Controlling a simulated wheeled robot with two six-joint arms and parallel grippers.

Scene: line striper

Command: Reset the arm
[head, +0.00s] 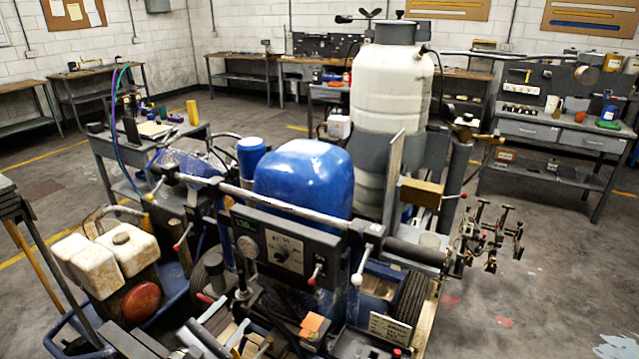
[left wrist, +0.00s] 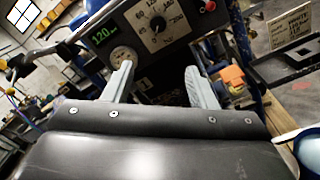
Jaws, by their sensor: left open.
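The line striper's grey control panel (head: 262,268) stands in the middle of the head view. Red-tipped levers (head: 361,266) stick out around the machine. An arm on the right side carries a cluster of spray parts (head: 490,236). My left gripper (left wrist: 160,84) is open below the panel, with nothing between its fingers. My right gripper is out of view.
A blue tank (head: 305,180) and a tall white tank (head: 391,95) rise behind the panel. An orange block (head: 313,324) lies below it. White jugs (head: 108,258) stand at the left. Workbenches (head: 555,132) line the walls. Floor at the right is open.

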